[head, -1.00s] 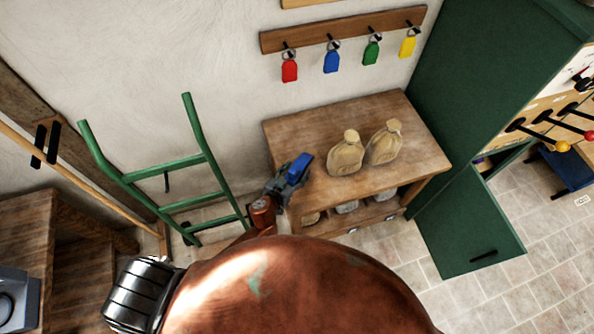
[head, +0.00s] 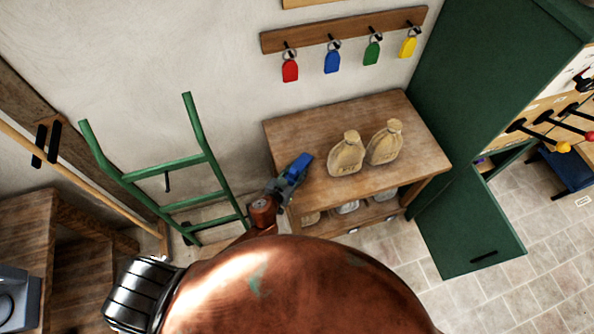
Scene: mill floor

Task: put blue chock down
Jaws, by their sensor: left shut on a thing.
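The blue chock (head: 301,164) is a small blue block at the left end of the wooden table (head: 345,105). My left gripper (head: 292,176) is shut on it and partly covers it. The chock is over or at the tabletop near its left edge; I cannot tell whether it touches the wood. My right gripper is not in view.
Two tan jugs (head: 346,154) (head: 385,143) stand on the table to the right of the chock. A green hand truck (head: 165,172) leans at the wall to the left. A green cabinet (head: 465,90) with an open door (head: 470,225) stands to the right. The tabletop's back left is clear.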

